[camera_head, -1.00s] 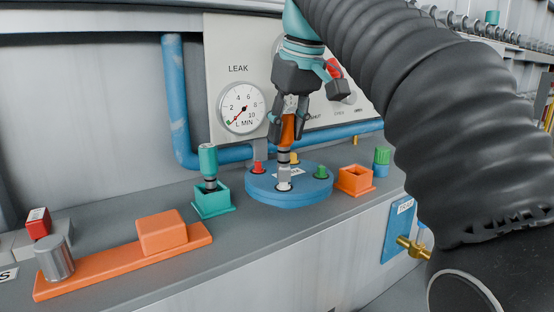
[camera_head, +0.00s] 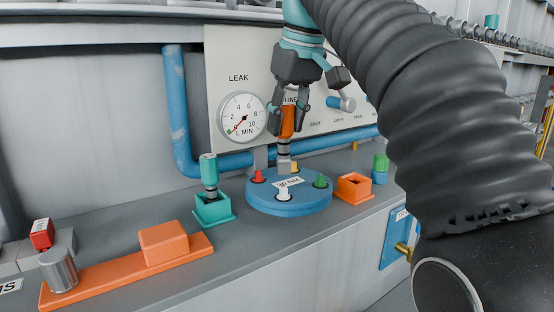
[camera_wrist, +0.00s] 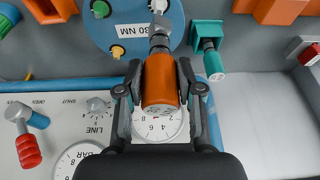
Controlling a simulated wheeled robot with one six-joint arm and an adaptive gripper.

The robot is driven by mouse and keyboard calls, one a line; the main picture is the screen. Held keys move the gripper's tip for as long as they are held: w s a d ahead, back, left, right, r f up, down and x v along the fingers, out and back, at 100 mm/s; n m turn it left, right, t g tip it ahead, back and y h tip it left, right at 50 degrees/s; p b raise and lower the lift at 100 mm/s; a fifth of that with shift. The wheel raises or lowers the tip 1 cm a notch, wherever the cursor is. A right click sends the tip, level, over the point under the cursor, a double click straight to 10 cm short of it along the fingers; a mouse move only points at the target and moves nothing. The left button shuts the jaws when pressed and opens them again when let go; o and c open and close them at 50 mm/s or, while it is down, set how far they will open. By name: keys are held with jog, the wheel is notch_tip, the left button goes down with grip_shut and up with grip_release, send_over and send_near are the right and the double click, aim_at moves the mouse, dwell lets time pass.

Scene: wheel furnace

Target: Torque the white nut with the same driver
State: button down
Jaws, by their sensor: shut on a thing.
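My gripper (camera_head: 288,120) is shut on the orange driver (camera_head: 287,122), which it holds upright with its grey socket end (camera_head: 284,165) down. The orange driver also shows in the wrist view (camera_wrist: 160,82). The blue round plate (camera_head: 262,204) stands on the bench below. The white nut (camera_head: 284,193) sits at the plate's near edge, uncovered. The socket appears above and behind it, apart from it. A red nut (camera_head: 258,177) and a green nut (camera_head: 320,181) also sit on the plate. A yellow nut (camera_wrist: 117,51) shows in the wrist view.
A teal holder (camera_head: 213,209) with a teal-handled tool (camera_head: 208,170) stands left of the plate. An empty orange holder (camera_head: 354,188) stands right. A gauge panel (camera_head: 230,82) and blue pipe (camera_head: 177,110) are behind. An orange bar (camera_head: 100,284) lies front left.

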aim_at(286, 104)
jog(key=shift+r, duration=1.8)
